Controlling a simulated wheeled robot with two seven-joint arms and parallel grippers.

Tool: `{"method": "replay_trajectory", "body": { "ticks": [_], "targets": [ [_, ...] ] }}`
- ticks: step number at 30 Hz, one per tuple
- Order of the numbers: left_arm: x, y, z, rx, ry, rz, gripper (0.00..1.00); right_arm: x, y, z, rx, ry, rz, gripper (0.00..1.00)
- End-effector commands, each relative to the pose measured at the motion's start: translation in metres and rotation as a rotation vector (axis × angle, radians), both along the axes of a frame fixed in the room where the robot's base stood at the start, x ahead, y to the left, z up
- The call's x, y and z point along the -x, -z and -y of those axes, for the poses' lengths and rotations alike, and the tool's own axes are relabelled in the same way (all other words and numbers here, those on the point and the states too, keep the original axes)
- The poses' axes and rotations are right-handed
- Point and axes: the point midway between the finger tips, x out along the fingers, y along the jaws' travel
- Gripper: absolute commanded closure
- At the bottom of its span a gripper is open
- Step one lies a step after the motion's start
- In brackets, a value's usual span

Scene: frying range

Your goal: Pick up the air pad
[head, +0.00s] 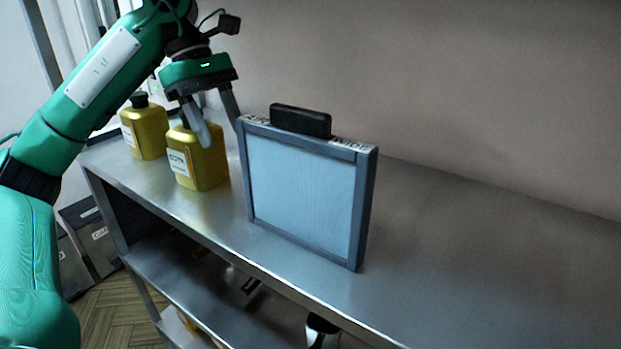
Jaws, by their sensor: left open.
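The air pad (302,190) is a flat, light blue panel in a dark grey frame. It stands upright on the metal table, with a black handle (300,120) on its top edge. My left gripper (221,128) is open and empty, pointing down to the left of the pad. Its fingers are in front of a yellow bottle and close to the pad's upper left corner. I cannot tell whether the right finger touches the pad. My right gripper is not in view.
Two yellow bottles, a nearer one (206,168) and a farther one (150,138), stand on the table's left end. The metal table (480,270) is clear to the right of the pad. A wall (450,90) runs behind it. A lower shelf (185,275) holds dark items.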

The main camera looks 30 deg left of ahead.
Motion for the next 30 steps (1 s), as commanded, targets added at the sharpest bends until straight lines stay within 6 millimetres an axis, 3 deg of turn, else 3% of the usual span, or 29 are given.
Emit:
{"method": "replay_trajectory", "body": {
  "ticks": [9,17,25,30],
  "targets": [
    [0.004,0.001,0.053,0.001,0.004,0.000,0.47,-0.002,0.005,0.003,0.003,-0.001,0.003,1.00],
    [0.005,0.000,0.069,0.000,0.003,-0.001,0.47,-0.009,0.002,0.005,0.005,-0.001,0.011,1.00],
    [0.009,-0.001,0.114,0.003,0.007,-0.001,0.47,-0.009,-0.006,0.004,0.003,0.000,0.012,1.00],
    [0.009,0.008,0.115,0.002,0.000,-0.002,0.47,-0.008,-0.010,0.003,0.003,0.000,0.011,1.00]
  ]
}}
